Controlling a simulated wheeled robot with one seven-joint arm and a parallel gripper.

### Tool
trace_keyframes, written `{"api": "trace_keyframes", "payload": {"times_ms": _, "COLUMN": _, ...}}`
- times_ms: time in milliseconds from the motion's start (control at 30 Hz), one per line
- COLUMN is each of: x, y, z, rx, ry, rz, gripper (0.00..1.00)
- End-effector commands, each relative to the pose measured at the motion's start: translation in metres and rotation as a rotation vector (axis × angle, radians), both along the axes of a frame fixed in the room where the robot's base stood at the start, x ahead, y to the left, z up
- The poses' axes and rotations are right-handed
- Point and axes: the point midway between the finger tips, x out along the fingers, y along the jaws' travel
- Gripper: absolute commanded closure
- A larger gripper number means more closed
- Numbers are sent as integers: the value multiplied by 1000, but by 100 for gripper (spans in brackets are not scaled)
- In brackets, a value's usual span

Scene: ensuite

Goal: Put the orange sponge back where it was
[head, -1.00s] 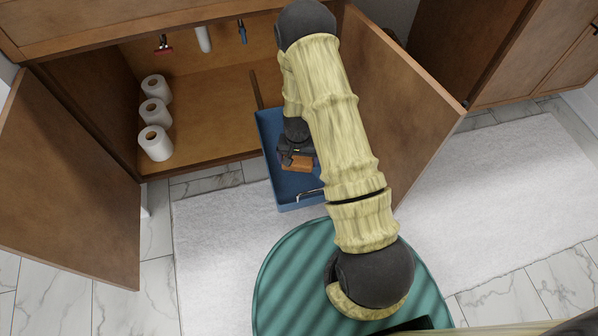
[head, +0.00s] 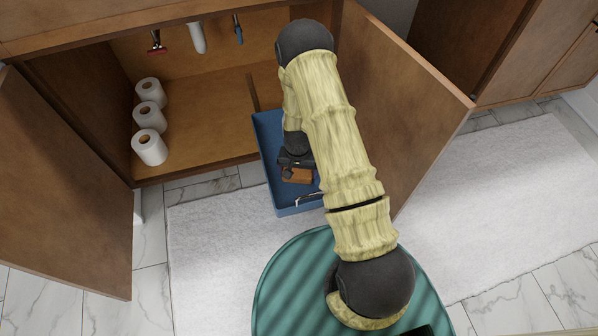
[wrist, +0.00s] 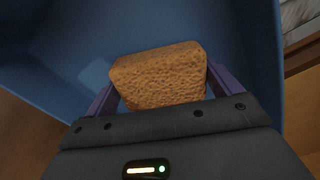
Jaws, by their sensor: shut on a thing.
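The orange sponge (wrist: 160,78) is between the two fingers of my gripper (wrist: 160,90) in the wrist view, and the gripper is shut on it. In the head view the sponge (head: 297,175) shows just below my gripper (head: 296,168), inside the outline of the blue bin (head: 296,209). The blue bin's wall and floor also fill the wrist view (wrist: 60,62). I cannot tell whether the sponge touches the bin's floor. My arm hides the bin's right side.
The bin sticks out of an open cabinet (head: 200,120), between its left door (head: 65,190) and right door (head: 410,110). Several white paper rolls (head: 149,147) stand inside at left. A red-headed tool (head: 156,42) and a blue one (head: 238,30) hang at the back. A white mat (head: 500,200) lies on the floor.

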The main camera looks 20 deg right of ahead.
Motion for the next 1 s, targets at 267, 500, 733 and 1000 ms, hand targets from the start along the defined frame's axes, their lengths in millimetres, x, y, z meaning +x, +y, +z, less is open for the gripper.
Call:
{"api": "trace_keyframes", "payload": {"times_ms": 267, "x": 0, "y": -2, "z": -2, "rx": 0, "ry": 1, "rz": -5, "gripper": 0}}
{"api": "trace_keyframes", "payload": {"times_ms": 500, "x": 0, "y": -4, "z": -1, "rx": 0, "ry": 1, "rz": -9, "gripper": 0}}
{"api": "trace_keyframes", "payload": {"times_ms": 733, "x": 0, "y": -4, "z": 19, "rx": 0, "ry": 0, "rz": -9, "gripper": 0}}
{"api": "trace_keyframes", "payload": {"times_ms": 1000, "x": 0, "y": -3, "z": 66, "rx": 0, "ry": -1, "rz": -7, "gripper": 0}}
